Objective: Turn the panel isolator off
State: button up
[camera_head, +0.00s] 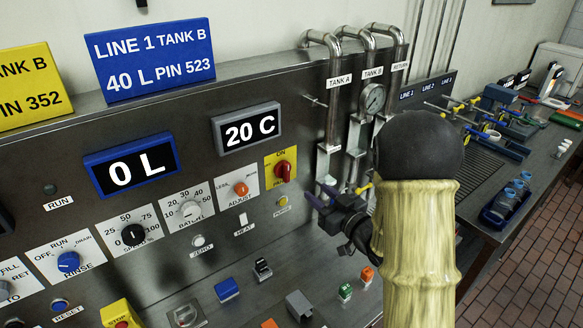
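The panel isolator (284,170) is a red rotary knob on a yellow plate in the steel panel, in the head view. The plate reads "ON" above the knob, and the lower lettering is too small to read surely. The red handle looks upright, toward "ON". My gripper (319,197) is dark with purplish fingers, to the right of and a little below the isolator, apart from it in the picture. Its fingers point left toward the panel. Their gap is too small and dark to judge. My arm hides part of the bench and pipework behind it.
An orange adjust knob (240,188) and a yellow button (283,200) sit close to the isolator. Vertical pipes (334,100) and a gauge (373,98) stand to the right. Small coloured blocks, including a blue one (226,289), rest on the ledge below.

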aim_at(288, 168)
jog(key=p+x, duration=0.4)
jog(key=x, duration=0.7)
jog(key=shift+w+a+r, duration=0.1)
jog(key=shift+w+a, duration=0.05)
jog(key=shift+a, duration=0.05)
jog(key=shift+w+a+p, duration=0.3)
jog(key=shift+w, duration=0.2)
grip_shut()
